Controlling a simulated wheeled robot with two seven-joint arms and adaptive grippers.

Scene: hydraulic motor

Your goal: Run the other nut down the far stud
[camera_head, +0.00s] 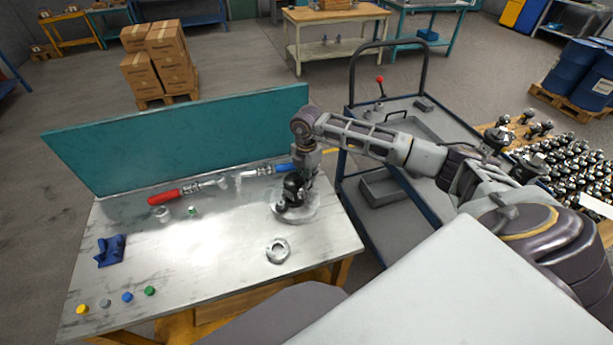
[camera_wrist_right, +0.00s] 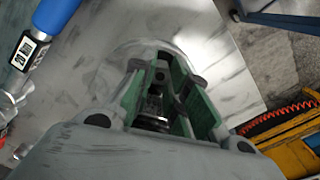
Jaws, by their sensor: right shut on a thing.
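My right gripper (camera_head: 291,197) points down over a pale round metal base (camera_head: 308,214) near the bench's right end. In the right wrist view, its green-padded fingers (camera_wrist_right: 158,92) close around a small dark metal piece (camera_wrist_right: 153,108), which looks like the nut; its shape is mostly hidden. The stud under it is hidden by the fingers, so I cannot tell how far down the nut sits. A second nut and stud cannot be made out. My left gripper is not in view.
A red-handled wrench (camera_head: 175,195) and a blue-handled tool (camera_head: 280,168) lie at the back of the metal bench (camera_head: 200,255). A loose metal ring (camera_head: 277,250) lies in front of the base. A cart (camera_head: 375,225) stands right.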

